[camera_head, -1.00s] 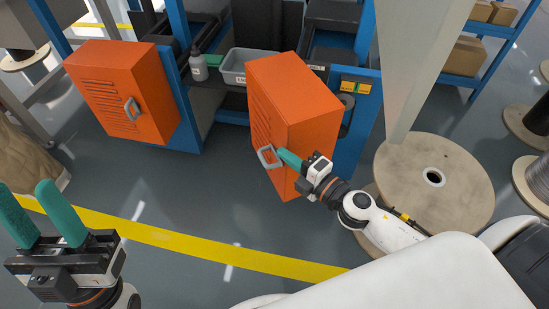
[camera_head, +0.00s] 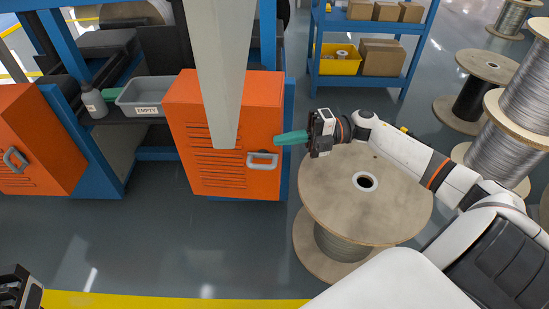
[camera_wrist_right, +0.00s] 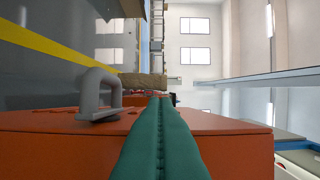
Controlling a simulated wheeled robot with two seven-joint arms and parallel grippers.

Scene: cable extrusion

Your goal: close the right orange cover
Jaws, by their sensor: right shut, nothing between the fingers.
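The right orange cover (camera_head: 236,180) stands in the middle of the head view, its slotted front facing me and looking about in line with the blue frame. A grey pillar hides part of it. Its grey handle (camera_head: 262,161) is near its right edge. My right gripper (camera_head: 280,138) is shut and empty, its green fingers pointing left at the cover's right edge, just above the handle. Contact is unclear. In the right wrist view, the closed fingers (camera_wrist_right: 160,140) lie over the orange surface (camera_wrist_right: 60,148), with the handle (camera_wrist_right: 100,96) to their left. Only the body of my left gripper (camera_head: 18,290) shows; its fingers are hidden.
The left orange cover (camera_head: 30,140) is at the left edge. A grey bin (camera_head: 150,97) and a bottle (camera_head: 94,101) sit on the shelf between. A large wooden spool (camera_head: 340,205) stands below my right arm. Grey floor is clear in front of the covers.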

